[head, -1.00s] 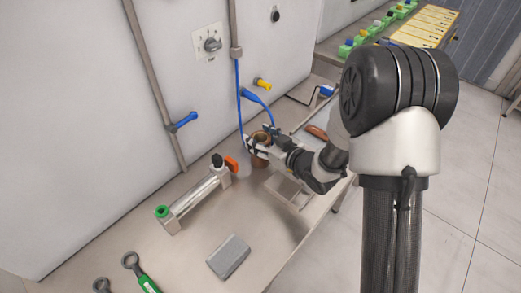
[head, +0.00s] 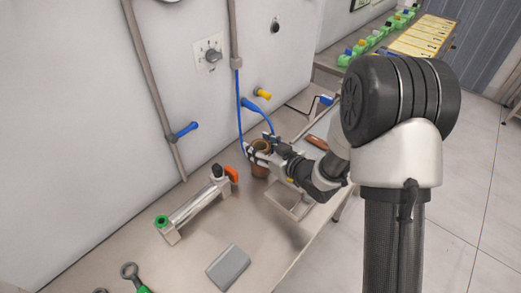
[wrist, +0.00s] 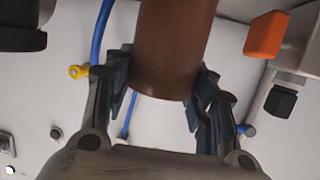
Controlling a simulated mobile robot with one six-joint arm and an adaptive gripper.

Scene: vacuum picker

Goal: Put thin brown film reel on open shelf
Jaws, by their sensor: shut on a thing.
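The brown film reel (head: 261,170) is a plain brown cylinder, held roughly upright near the back wall. My gripper (head: 258,153) is shut on its side. In the wrist view the reel (wrist: 170,55) sits between both fingers of my gripper (wrist: 158,92), with pads against its two sides. Part of the reel is hidden behind the fingers in the head view. Whether its lower end touches the bench is hard to tell. I cannot make out which surface is the open shelf.
A metal cylinder with an orange handle (head: 231,174) lies left of the reel. A grey box (head: 229,268) and green-handled wrenches (head: 130,271) lie nearer on the bench (head: 190,255). A metal frame (head: 291,203) stands below my arm. A blue cable (head: 239,115) hangs close behind the reel.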

